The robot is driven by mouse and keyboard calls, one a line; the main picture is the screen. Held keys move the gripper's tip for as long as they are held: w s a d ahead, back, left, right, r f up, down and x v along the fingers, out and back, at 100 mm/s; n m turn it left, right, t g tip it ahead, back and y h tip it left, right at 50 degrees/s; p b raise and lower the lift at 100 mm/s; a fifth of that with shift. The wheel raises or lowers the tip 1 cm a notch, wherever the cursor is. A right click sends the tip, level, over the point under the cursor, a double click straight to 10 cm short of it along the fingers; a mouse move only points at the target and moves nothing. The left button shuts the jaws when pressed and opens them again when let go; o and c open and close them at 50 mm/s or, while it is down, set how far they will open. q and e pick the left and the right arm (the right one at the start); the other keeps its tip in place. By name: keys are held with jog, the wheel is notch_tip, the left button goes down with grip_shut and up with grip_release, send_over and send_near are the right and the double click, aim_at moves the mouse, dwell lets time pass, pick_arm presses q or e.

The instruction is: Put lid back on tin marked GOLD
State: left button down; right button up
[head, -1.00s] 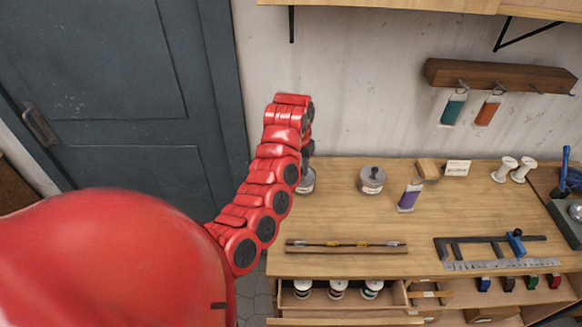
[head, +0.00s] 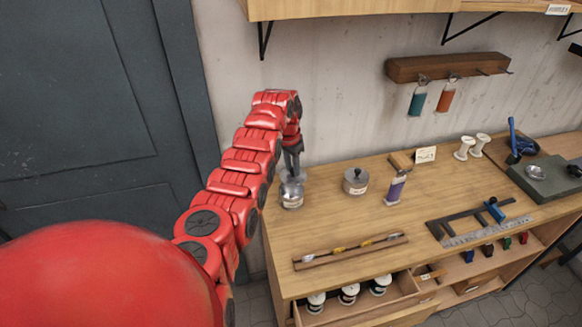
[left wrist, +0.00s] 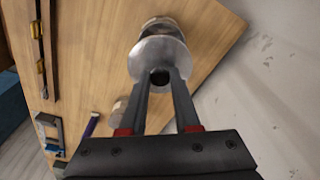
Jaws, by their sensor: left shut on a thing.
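My left gripper (head: 292,158) is shut on the dark knob of a round silver lid (left wrist: 150,57). In the head view it is over an uncovered-looking tin (head: 291,197) at the bench's left end; that tin also shows beyond the lid in the left wrist view (left wrist: 160,24). The lid appears just above the tin; whether they touch, I cannot tell. A second tin (head: 355,183) stands to the right with its knobbed lid on. Labels on both tins are too small to read. My right gripper is not in view.
A wooden rack (head: 350,252) lies near the front edge. A wall rail (head: 445,66) hangs above.

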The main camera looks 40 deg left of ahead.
aim_at(291, 176)
pick_arm(q)
jog(key=shift+s+a+f, duration=0.1)
jog(key=shift+f, duration=0.35)
notch_tip(291, 176, down, 4)
jog(key=shift+a+r+b, duration=0.1)
jog(key=shift+r+b, duration=0.1)
jog(key=shift+b, duration=0.7)
jog(key=shift+f, duration=0.45)
jog(key=shift+s+a, duration=0.1)
jog(key=shift+s, duration=0.05)
jog(key=shift+f+b, duration=0.2)
jog(key=shift+b, duration=0.8)
dwell(0.5)
dwell(0.3)
jog(key=c, duration=0.6)
grip_release()
jog(key=shift+o, duration=0.5)
